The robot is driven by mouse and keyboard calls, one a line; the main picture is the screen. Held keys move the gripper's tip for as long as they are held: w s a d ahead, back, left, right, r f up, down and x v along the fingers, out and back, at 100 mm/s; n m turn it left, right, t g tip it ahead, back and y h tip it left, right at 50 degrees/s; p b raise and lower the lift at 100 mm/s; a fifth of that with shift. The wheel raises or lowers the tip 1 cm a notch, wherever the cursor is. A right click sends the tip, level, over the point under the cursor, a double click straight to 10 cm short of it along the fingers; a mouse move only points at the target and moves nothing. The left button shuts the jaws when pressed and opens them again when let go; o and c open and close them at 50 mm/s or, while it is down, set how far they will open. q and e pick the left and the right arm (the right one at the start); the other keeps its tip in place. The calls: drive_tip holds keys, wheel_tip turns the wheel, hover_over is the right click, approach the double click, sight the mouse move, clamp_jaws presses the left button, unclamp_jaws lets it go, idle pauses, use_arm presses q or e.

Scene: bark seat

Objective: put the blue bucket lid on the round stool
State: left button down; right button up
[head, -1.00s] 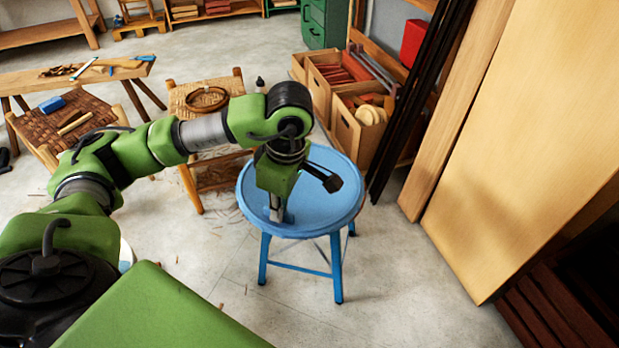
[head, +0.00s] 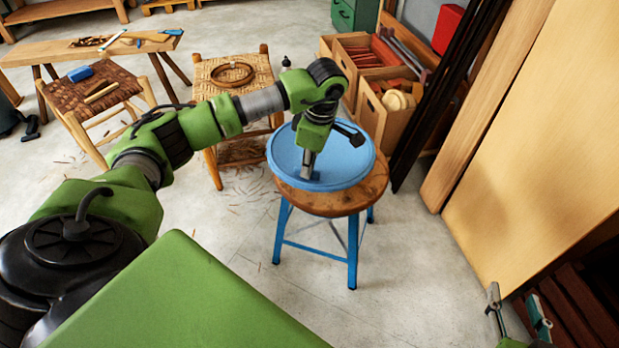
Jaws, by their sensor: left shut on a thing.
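The blue bucket lid (head: 346,164) is a round, shallow disc with a raised rim. My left gripper (head: 307,172) points down and is shut on the lid's near-left rim. The lid is over the round stool, offset toward its back left. The stool's brown wooden seat (head: 330,203) shows along the near and right sides, above blue legs (head: 352,252). I cannot tell whether the lid touches the seat or hovers just above it. My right gripper (head: 518,310) shows at the lower right edge, its fingers apart and empty.
A woven stool (head: 216,83) with a coiled ring stands behind left. A darker woven seat (head: 92,104) holds a blue block. Wooden crates (head: 386,128) stand behind the round stool, and tall boards (head: 540,130) lean at right. The floor in front is clear.

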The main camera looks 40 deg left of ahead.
use_arm(q)
drive_tip(key=shift+w+a+f, duration=0.2)
drive_tip(key=shift+w+f, duration=0.3)
drive_tip(key=shift+f, duration=0.15)
wheel_tip(320, 180, down, 3)
drive_tip(key=shift+w+f+b, duration=0.15)
drive_tip(key=shift+b, duration=0.65)
drive_tip(key=c, duration=2.2)
unclamp_jaws()
use_arm(e)
wheel_tip(320, 180, up, 9)
drive_tip(key=w+a+t+y, duration=0.1)
drive_tip(key=w+t, duration=0.1)
drive_tip(key=t, duration=0.2)
drive_tip(key=shift+w+a+r+t+y, duration=0.15)
drive_tip(key=shift+a+t+y, duration=0.15)
drive_tip(key=shift+a, duration=0.1)
use_arm(q)
drive_tip(key=shift+o, duration=0.2)
